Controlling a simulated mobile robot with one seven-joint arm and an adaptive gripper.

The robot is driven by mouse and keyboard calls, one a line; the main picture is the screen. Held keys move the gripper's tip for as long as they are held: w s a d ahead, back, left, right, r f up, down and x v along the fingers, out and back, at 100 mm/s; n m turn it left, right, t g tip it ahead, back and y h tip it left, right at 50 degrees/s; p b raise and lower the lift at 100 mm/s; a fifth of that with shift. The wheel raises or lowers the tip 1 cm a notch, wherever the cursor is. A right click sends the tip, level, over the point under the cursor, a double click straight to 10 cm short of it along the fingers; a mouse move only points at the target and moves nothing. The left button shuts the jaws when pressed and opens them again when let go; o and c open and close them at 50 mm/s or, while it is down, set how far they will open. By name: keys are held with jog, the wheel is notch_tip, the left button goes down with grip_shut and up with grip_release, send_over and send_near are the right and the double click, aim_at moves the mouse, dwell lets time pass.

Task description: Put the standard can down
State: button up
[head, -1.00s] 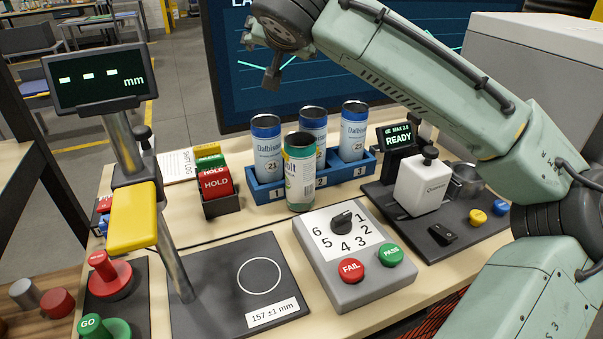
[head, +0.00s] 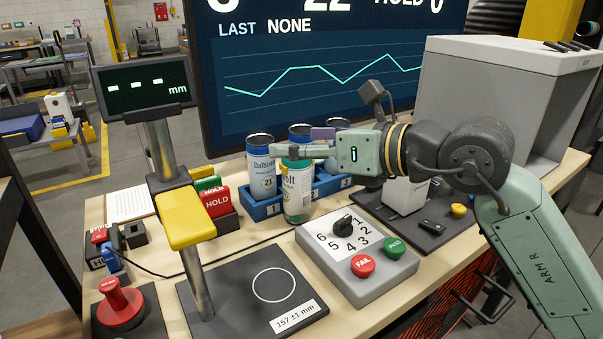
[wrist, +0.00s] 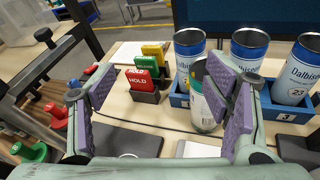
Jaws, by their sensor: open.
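A green-and-white can (head: 297,195) stands upright on the table, just in front of the blue rack; no label I can read names it the standard can. It also shows in the wrist view (wrist: 202,112), nearer the right finger, which partly covers it. My gripper (head: 300,142) is open and empty, level with the can tops and close to the green-and-white can. In the wrist view my gripper's (wrist: 168,105) purple-padded fingers are spread wide. Whether a finger touches the can, I cannot tell.
Blue Dalbison cans (head: 261,165) stand in the numbered rack (head: 266,209). In front are the dial box (head: 357,270) and the gauge plate (head: 222,290) with an empty white circle. HOLD cards (head: 217,202) and the yellow gauge arm (head: 186,218) stand left.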

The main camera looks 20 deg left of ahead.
aim_at(306, 164)
jog(key=w+f+t+h, duration=0.1)
jog(key=w+f, duration=0.1)
jog(key=w+f+h+p, duration=0.1)
jog(key=w+f, duration=0.1)
jog(key=f, duration=0.1)
jog(key=shift+w+d+f+t+h, duration=0.1)
jog(key=shift+w+f+t+h, duration=0.2)
jog(key=shift+w+t+h, duration=0.1)
jog(key=p+x, duration=0.3)
jog(key=x, duration=0.2)
jog(key=shift+w+f, duration=0.15)
jog(key=shift+w, duration=0.2)
jog(key=shift+w+a+f, duration=0.15)
jog(key=shift+a+f, duration=0.1)
jog(key=shift+a, duration=0.05)
jog(key=c, duration=0.9)
jog(key=shift+r, duration=0.1)
jog(key=shift+c, duration=0.2)
